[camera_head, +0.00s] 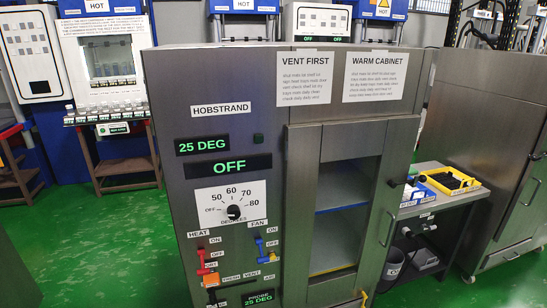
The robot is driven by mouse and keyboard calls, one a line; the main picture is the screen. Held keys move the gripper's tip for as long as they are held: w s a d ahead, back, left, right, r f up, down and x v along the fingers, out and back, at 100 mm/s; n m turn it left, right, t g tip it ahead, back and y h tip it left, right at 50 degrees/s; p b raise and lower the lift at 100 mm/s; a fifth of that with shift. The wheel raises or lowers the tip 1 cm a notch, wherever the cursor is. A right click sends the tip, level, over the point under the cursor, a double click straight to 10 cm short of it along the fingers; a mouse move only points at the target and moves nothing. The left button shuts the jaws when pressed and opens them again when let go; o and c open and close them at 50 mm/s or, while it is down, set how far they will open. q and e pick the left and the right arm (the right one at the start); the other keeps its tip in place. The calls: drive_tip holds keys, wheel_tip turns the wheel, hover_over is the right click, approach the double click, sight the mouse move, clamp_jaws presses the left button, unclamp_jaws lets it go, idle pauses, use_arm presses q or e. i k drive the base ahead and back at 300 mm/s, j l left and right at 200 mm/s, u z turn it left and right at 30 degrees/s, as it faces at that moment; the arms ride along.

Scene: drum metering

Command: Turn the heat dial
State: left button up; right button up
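The heat dial (234,212) is a small black knob on a white scale plate marked OFF, 50, 60, 70, 80 and DEGREES. It sits on the left front panel of the grey metal cabinet (218,83). The knob's pointer is too small to read surely. Above it, one display (202,145) reads 25 DEG and a larger one (229,166) reads OFF. Below it are a red HEAT lever (205,263) and a blue FAN lever (264,248), each with ON and OFF labels. Neither of my grippers is in view.
The cabinet's glazed door (337,200) appears closed and has a handle (388,229) on its right. A side table (445,206) with a yellow tray (453,181) stands to the right. Another metal cabinet (477,125) stands beyond it. The green floor (100,245) at left is open.

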sight(234, 211)
drive_tip(key=l+u, duration=0.2)
drive_tip(key=l, duration=0.4)
drive_tip(key=k+l+u, duration=0.15)
drive_tip(key=l, duration=0.45)
drive_tip(key=l+u, duration=0.2)
drive_tip(key=l, duration=0.4)
drive_tip(key=k, duration=0.05)
